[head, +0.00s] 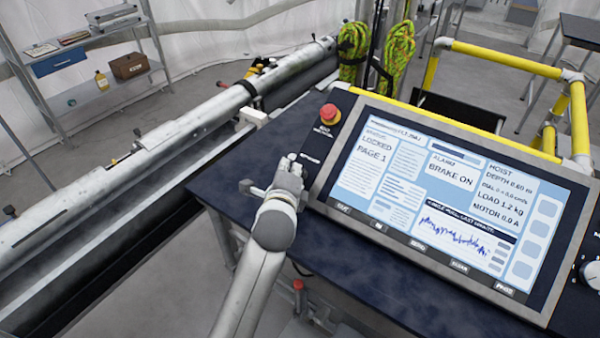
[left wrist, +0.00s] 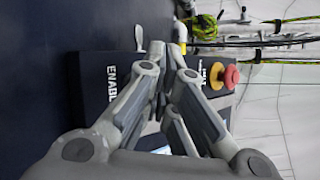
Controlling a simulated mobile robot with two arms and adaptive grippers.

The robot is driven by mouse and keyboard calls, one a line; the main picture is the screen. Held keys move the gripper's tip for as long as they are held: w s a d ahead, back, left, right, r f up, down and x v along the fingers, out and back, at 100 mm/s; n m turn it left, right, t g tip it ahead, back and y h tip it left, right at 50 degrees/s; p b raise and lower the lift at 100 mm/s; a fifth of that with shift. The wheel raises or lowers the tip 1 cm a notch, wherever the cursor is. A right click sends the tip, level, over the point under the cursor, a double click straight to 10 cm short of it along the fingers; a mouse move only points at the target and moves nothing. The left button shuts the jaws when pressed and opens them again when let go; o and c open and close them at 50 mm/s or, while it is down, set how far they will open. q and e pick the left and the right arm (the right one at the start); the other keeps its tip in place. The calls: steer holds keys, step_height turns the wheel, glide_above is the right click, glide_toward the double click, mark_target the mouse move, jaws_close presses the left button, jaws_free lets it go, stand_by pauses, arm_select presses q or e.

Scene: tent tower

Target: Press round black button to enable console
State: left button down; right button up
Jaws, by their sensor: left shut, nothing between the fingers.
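The console (head: 322,192) is a dark tilted panel with a large lit screen (head: 440,190) reading LOCKED, PAGE 1 and BRAKE ON. My left gripper (head: 291,163) is shut and empty at the console's left end, below the red stop button. In the left wrist view, its fingers (left wrist: 174,50) reach over a dark panel with a white label starting ENABL (left wrist: 111,82). I cannot make out the round black button in either view; the fingers may cover it. I cannot tell whether the fingertips touch the panel. My right gripper is not in view.
A red mushroom stop button (head: 328,113) on a yellow base sits close above the gripper; it also shows in the left wrist view (left wrist: 231,76). The dark table (head: 235,180) is clear left of the gripper.

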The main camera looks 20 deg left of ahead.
arm_select(q)
steer(key=shift+f, duration=0.1)
steer(key=shift+w+d+f, duration=0.1)
steer(key=shift+w+f, duration=0.1)
steer(key=shift+w+f, duration=0.2)
steer(key=shift+f, duration=0.1)
stand_by(0.9)
steer(key=shift+s+r+p, duration=0.4)
steer(key=shift+r+p, duration=0.2)
steer(key=shift+p, duration=0.5)
steer(key=shift+r, duration=0.1)
